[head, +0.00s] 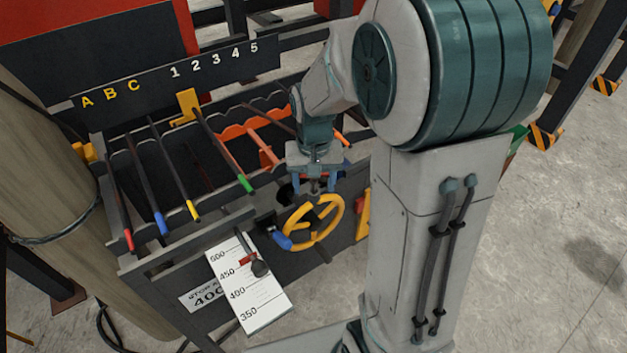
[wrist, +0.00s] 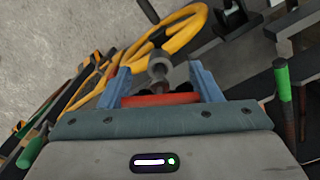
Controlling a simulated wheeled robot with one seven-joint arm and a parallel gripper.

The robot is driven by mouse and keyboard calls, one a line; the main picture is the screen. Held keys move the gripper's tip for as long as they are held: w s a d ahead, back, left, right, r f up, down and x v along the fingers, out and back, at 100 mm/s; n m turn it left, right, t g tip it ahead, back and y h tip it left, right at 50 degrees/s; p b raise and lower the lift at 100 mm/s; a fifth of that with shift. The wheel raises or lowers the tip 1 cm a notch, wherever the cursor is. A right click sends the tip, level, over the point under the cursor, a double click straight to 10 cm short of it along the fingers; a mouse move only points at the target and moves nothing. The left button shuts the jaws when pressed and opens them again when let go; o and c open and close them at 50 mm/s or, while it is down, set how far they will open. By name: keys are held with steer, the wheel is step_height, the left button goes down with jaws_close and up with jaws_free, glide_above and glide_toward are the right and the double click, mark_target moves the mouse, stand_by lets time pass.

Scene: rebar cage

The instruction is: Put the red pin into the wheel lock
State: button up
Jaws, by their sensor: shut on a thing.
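My gripper (head: 317,183) hangs just above the yellow handwheel (head: 313,222) on the front of the dark machine. In the wrist view its two blue fingers (wrist: 162,88) are closed on the red pin (wrist: 160,99), whose red part lies crosswise between them. A grey round piece with a collar (wrist: 158,68) stands out beyond the red part; I cannot tell if it belongs to the pin. The yellow wheel (wrist: 186,36) lies just past the fingertips. The pin is mostly hidden in the head view. The wheel lock cannot be made out clearly, and pin contact with it cannot be told.
Several rods with coloured tips, such as the green-tipped one (head: 245,184), lie across the rack left of my gripper. A yellow part (head: 363,214) stands right of the wheel.

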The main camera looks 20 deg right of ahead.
steer(key=shift+f+b, duration=0.65)
steer(key=shift+f, duration=0.25)
steer(key=o, duration=1.1)
steer(key=shift+r, duration=0.1)
step_height(320, 180, up, 14)
steer(key=shift+f, duration=0.15)
steer(key=s+f+n+t, duration=0.1)
steer(key=s+f, duration=0.1)
steer(key=s, duration=0.5)
steer(key=s+f+n+t, duration=0.1)
steer(key=s+f+t, duration=0.1)
steer(key=s, duration=0.5)
steer(key=shift+f, duration=0.4)
